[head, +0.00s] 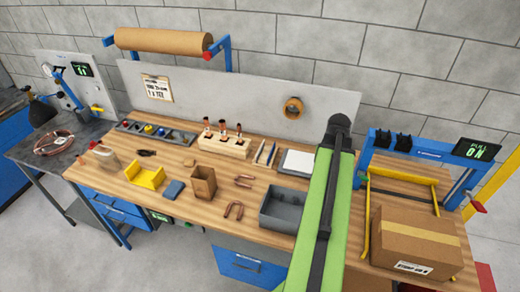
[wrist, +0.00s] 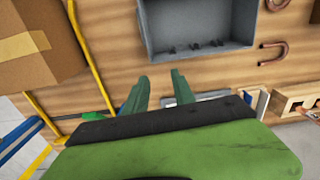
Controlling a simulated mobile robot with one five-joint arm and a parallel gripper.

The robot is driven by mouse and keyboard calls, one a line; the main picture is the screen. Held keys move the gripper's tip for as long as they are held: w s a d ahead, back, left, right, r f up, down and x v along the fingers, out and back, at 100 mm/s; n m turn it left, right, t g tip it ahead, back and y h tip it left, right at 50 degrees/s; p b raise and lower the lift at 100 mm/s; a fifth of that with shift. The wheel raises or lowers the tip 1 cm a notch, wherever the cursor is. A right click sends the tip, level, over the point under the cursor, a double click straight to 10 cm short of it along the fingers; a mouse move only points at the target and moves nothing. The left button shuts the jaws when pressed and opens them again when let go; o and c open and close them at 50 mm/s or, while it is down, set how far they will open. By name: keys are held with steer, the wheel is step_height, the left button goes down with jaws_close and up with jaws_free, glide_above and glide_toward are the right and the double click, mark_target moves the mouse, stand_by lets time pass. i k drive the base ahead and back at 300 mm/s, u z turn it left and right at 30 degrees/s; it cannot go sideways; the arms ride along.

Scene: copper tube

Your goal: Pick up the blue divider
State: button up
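A small flat blue piece (head: 173,189) lies on the bench right of the yellow holder (head: 146,176) in the head view. Thin upright strips, one looking blue (head: 271,154), stand beside the white pad (head: 297,161). I cannot tell for sure which one is the blue divider. In the wrist view a narrow blue edge (wrist: 262,103) shows at the right by the pad. My gripper (wrist: 158,86) is open and empty, its two green fingers apart above the wood near the grey bin (wrist: 200,45). In the head view my green arm hides the gripper.
The grey bin (head: 285,207) and an open cardboard box (head: 202,183) stand on the bench (head: 230,220). Copper U-bends (head: 234,210) lie between them. A wooden block (head: 224,145) holds tools behind. A large carton (head: 415,240) and yellow-blue frame occupy the right.

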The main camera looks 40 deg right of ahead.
mark_target(271, 154)
steer(key=i, duration=1.25)
steer(key=z, duration=0.05)
